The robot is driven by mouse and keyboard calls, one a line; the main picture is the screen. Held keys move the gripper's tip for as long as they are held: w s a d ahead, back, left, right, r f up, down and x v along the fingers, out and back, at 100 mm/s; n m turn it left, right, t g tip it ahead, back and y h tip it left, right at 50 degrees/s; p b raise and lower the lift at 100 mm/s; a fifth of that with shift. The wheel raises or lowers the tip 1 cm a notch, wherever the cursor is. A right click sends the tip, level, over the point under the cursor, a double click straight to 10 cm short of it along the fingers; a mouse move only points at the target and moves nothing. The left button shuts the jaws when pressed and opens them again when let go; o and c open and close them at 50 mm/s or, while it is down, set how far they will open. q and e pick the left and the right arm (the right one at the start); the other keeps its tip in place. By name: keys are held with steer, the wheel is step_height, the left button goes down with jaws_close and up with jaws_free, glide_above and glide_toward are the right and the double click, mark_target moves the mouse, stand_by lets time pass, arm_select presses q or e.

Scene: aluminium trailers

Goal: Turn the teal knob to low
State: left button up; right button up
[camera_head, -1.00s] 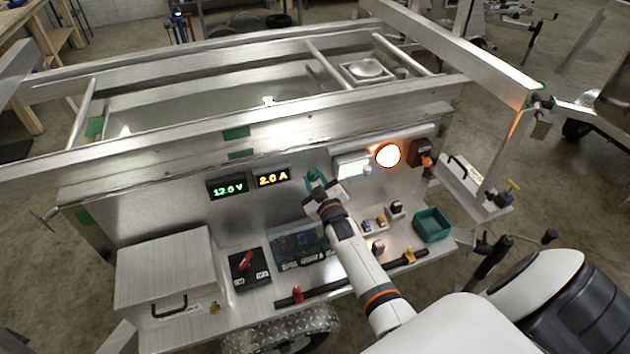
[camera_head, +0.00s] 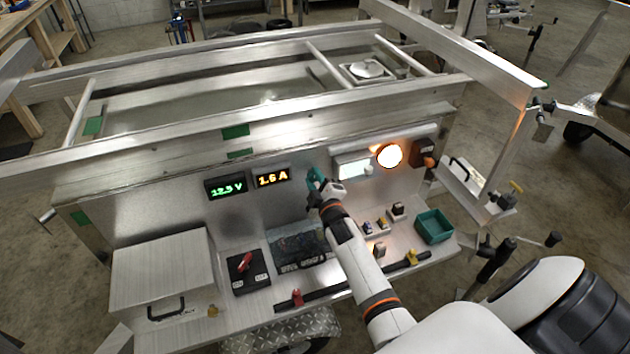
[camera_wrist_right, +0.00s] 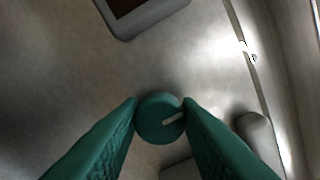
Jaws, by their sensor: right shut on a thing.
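The teal knob (camera_wrist_right: 157,121) is a round disc with a pale pointer mark, on the upright metal panel. In the right wrist view it sits between the two teal fingertips of my right gripper (camera_wrist_right: 160,112), which touch it from both sides. The pale mark points to the right and slightly up in that view. In the head view my right gripper (camera_head: 316,180) is at the panel, right of the displays, and hides the knob. No scale or low mark around the knob can be read. My left gripper is not in view.
A green display (camera_head: 226,188) reads about 12.5 V and an amber display (camera_head: 272,178) reads 1.6 A. A lit round lamp (camera_head: 389,156) is right of the gripper. A red switch (camera_head: 244,262), a teal bin (camera_head: 433,226) and several small parts sit on the shelf below.

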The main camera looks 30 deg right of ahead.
steer(key=shift+f, duration=0.1)
steer(key=o, duration=1)
steer(key=shift+c, duration=0.2)
steer(key=b+v, duration=0.2)
steer(key=v, duration=1)
